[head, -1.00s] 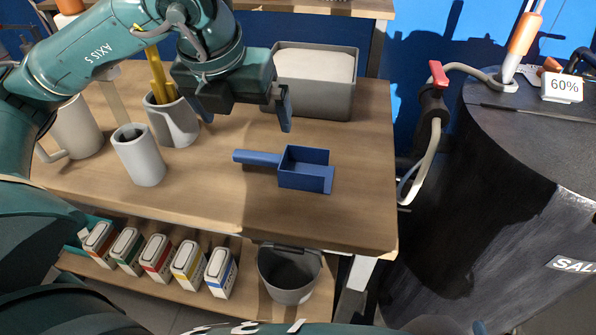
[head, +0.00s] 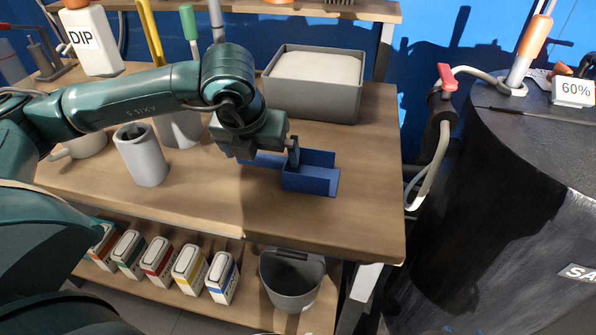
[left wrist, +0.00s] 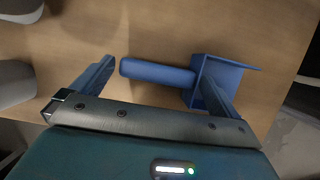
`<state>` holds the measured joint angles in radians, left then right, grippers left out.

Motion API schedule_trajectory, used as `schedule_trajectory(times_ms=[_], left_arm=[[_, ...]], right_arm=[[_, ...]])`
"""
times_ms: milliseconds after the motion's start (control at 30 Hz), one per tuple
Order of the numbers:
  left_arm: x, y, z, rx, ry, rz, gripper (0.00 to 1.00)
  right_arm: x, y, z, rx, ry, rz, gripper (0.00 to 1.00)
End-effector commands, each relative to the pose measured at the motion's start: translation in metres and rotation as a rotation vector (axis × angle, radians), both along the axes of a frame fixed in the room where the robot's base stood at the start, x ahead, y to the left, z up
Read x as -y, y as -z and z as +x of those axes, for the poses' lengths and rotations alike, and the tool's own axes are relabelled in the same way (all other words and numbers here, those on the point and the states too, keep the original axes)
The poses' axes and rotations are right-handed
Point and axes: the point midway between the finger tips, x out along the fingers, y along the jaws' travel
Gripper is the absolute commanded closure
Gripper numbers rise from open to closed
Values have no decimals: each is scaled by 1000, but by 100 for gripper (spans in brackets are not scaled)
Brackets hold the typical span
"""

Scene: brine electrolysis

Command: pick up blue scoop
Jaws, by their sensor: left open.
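The blue scoop (head: 312,180) lies on the wooden table, its square bowl to the right and its handle to the left. In the head view my left gripper (head: 268,158) is over the handle and hides part of it. In the left wrist view the gripper (left wrist: 157,72) is open. The scoop's handle (left wrist: 157,72) runs crosswise from near one finger toward the other. The right finger overlaps the near part of the bowl in the picture. I cannot tell whether it touches. My right gripper is not in view.
A grey bin of white material (head: 312,105) stands behind the scoop. A grey cup (head: 141,160) is to the left. A large dark tank (head: 520,190) stands right of the table. The table in front of the scoop is clear. Several small boxes and a grey bucket (head: 291,283) are below.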

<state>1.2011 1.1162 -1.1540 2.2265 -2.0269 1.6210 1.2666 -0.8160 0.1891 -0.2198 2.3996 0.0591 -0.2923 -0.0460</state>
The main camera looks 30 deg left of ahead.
Motion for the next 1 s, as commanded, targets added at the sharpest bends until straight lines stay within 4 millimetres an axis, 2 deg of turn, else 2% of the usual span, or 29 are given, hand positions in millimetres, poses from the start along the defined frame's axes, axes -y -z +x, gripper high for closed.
schedule_trajectory(times_ms=[267,700,900,1000], left_arm=[[0,3,1,1,1,1,0],[0,3,2,2,1,0,35],[0,2,2,2,0,0,35],[0,-5,2,3,1,-1,35]], right_arm=[[-1,-1,1,4,-3,-1,64],[-1,0,1,2,-3,0,64],[-1,0,1,2,-3,0,64],[-1,-2,1,2,-3,1,64]])
